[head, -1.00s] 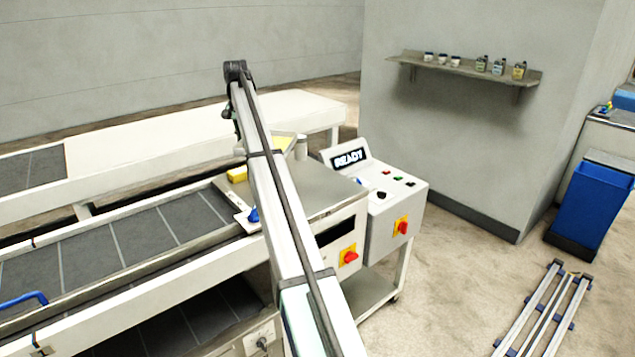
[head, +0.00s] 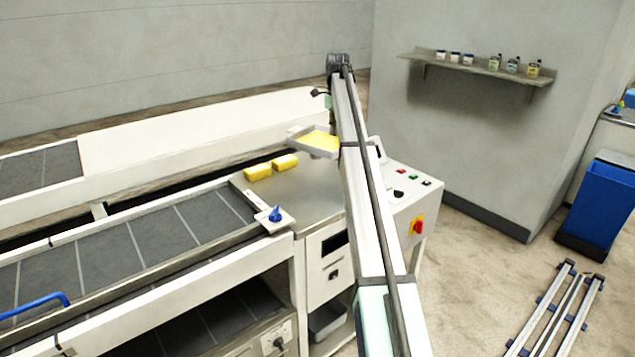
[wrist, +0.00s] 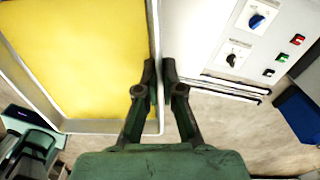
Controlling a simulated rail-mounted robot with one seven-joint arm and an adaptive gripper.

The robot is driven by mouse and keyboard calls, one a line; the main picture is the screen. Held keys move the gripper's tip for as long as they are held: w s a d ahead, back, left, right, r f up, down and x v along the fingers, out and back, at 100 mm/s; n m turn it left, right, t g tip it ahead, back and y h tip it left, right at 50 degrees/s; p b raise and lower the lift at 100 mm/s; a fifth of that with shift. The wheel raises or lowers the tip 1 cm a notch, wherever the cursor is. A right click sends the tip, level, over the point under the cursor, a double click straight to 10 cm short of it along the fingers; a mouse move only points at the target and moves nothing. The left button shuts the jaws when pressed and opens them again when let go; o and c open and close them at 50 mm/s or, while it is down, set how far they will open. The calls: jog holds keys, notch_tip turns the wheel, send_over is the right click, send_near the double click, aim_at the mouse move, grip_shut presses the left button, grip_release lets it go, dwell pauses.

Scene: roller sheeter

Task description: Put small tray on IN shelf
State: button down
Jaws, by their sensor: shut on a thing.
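The small tray (head: 298,133) is a shallow light tray with a flat yellow sheet in it. In the head view it is above the metal worktop, just left of my arm and partly hidden by it. In the wrist view the tray (wrist: 90,126) fills the upper left. My gripper (wrist: 160,70) is shut on its side rim, one finger on each side. My fingers are hidden in the head view. I cannot make out a shelf marked IN.
The control panel (head: 403,197) stands right of my arm. A wall shelf (head: 480,68) with small jars is at the back. A blue bin (head: 597,205) stands at the right.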

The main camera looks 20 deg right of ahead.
aim_at(333, 186)
jog(key=m, duration=0.2)
jog(key=shift+a+m, duration=0.1)
jog(key=shift+m, duration=0.3)
jog(key=shift+f, duration=0.15)
notch_tip(333, 186, down, 20)
jog(key=p, duration=0.6)
jog(key=shift+r, duration=0.2)
jog(key=shift+f, duration=0.2)
jog(key=c, duration=1.3)
grip_release()
jog(key=shift+r, duration=0.1)
notch_tip(333, 186, up, 12)
jog(key=b, duration=0.3)
jog(key=shift+r+b, duration=0.1)
jog(key=shift+b, duration=0.2)
